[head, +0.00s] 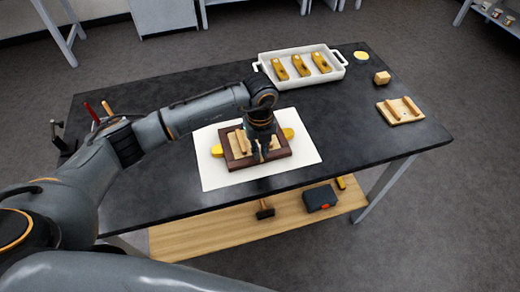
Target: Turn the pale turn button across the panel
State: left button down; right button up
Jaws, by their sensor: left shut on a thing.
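A dark brown panel (280,153) lies on a white sheet (222,180) on the black table. A pale wooden piece (238,146), seemingly with raised strips, sits on the panel. My left gripper (259,156) points down over the panel's middle and right part and is shut at the pale turn button. The fingers and wrist hide most of the button, so its exact angle cannot be told. Yellow ends show beyond the panel at its left (217,150) and right (288,133). My right gripper is not in view.
A white tray (338,72) with yellow blocks stands at the back. A round yellow dish (361,57), a small wooden cube (382,78) and a pale wooden stand (400,111) are at the right. Red- and orange-handled tools (107,107) are at the left. The table's front right is clear.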

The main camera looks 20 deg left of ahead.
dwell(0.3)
pick_arm(q)
jog(key=c, duration=1.4)
grip_release()
jog(key=shift+c, duration=0.2)
notch_tip(320, 180, up, 12)
jog(key=shift+d, duration=0.1)
